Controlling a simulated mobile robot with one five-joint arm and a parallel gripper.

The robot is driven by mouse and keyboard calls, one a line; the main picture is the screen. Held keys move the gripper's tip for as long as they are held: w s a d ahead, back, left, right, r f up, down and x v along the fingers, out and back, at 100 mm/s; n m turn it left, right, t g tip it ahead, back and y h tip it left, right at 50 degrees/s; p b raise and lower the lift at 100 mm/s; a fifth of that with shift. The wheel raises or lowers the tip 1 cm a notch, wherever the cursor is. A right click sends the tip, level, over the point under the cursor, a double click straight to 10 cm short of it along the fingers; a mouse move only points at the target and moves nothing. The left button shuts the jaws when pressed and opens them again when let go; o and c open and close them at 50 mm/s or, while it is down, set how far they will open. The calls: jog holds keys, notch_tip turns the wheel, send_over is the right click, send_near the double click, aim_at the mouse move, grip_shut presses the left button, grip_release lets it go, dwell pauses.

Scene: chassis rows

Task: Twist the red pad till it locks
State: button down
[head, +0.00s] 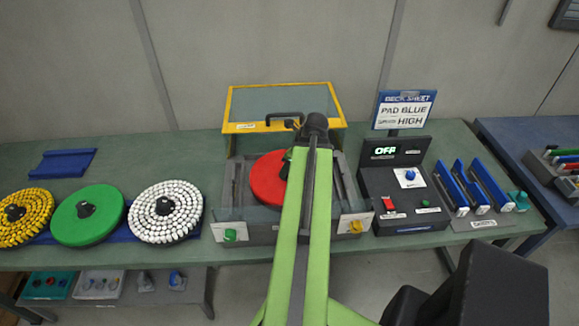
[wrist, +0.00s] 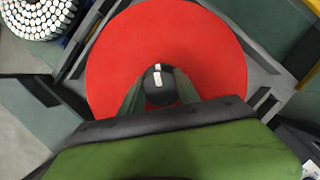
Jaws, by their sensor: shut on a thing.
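The red pad (head: 267,178) lies flat in the grey machine bed, partly hidden behind my green arm in the head view. In the wrist view the red pad (wrist: 205,50) fills the upper middle, with a dark hub knob (wrist: 159,90) at its centre. My gripper (wrist: 160,92) is over the pad's centre, its two fingers on either side of the knob and shut on it. White marks show on top of the knob. Whether the pad is locked cannot be told.
A yellow-framed clear cover (head: 285,104) stands raised behind the pad. A yellow pad (head: 24,208), a green pad (head: 88,216) and a white pad (head: 165,211) lie to the left. A control box (head: 400,190) reading OFF and blue slotted rack (head: 478,190) stand right.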

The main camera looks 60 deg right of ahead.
jog(key=shift+m+h, duration=0.3)
jog(key=shift+m, duration=0.4)
jog(key=c, duration=0.8)
grip_release()
jog(key=shift+d, duration=0.1)
